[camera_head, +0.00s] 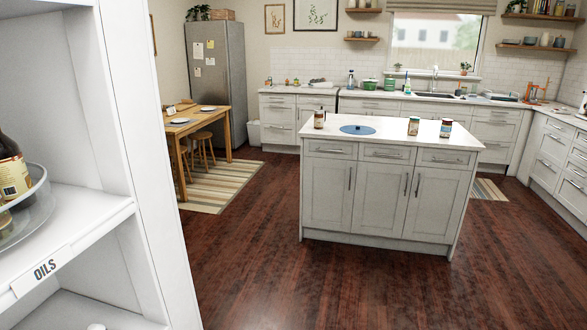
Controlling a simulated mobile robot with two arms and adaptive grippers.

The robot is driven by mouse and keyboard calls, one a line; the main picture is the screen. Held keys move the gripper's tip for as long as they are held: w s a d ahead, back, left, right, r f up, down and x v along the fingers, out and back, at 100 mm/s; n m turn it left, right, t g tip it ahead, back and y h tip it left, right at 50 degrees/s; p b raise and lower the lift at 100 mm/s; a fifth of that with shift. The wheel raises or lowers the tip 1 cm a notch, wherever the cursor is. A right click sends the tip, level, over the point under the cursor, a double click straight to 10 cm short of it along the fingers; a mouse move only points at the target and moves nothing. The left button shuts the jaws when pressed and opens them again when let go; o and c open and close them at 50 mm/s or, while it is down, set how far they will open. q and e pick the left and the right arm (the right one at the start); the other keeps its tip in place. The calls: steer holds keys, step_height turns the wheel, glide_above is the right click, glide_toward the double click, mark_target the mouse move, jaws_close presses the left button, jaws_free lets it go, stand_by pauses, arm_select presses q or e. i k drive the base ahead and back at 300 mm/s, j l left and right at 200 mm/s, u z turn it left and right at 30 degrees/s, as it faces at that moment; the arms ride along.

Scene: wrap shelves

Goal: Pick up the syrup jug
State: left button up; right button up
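A small brown bottle or jug (320,119) with a pale label stands upright at the left end of the kitchen island (384,198). A dark brown bottle (12,178) with a cream label stands on a round clear-rimmed tray (27,213) on a white shelf at the left edge, partly cut off. I cannot tell from this view which of the two is the syrup jug. Neither of my grippers is in view.
The shelf cabinet (138,140) with an "OILS" label blocks the left. A wooden table (203,120) stands beyond. Floor before the island is clear.

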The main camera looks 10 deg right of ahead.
mark_target(319, 116)
steer(key=i+l+z, duration=0.55)
steer(key=i+z, duration=0.2)
steer(key=i, duration=0.3)
steer(key=i+z, duration=0.35)
steer(key=i, duration=1.9)
steer(key=i+z, duration=0.25)
steer(key=i, duration=0.75)
steer(key=j+u, duration=0.1)
steer(key=u, duration=1.5)
steer(key=k+j+z, duration=0.15)
steer(key=j+z, duration=0.3)
steer(key=k+j+z, duration=0.15)
steer(key=z, duration=0.3)
steer(key=k+j+z, duration=0.25)
steer(key=z, duration=0.15)
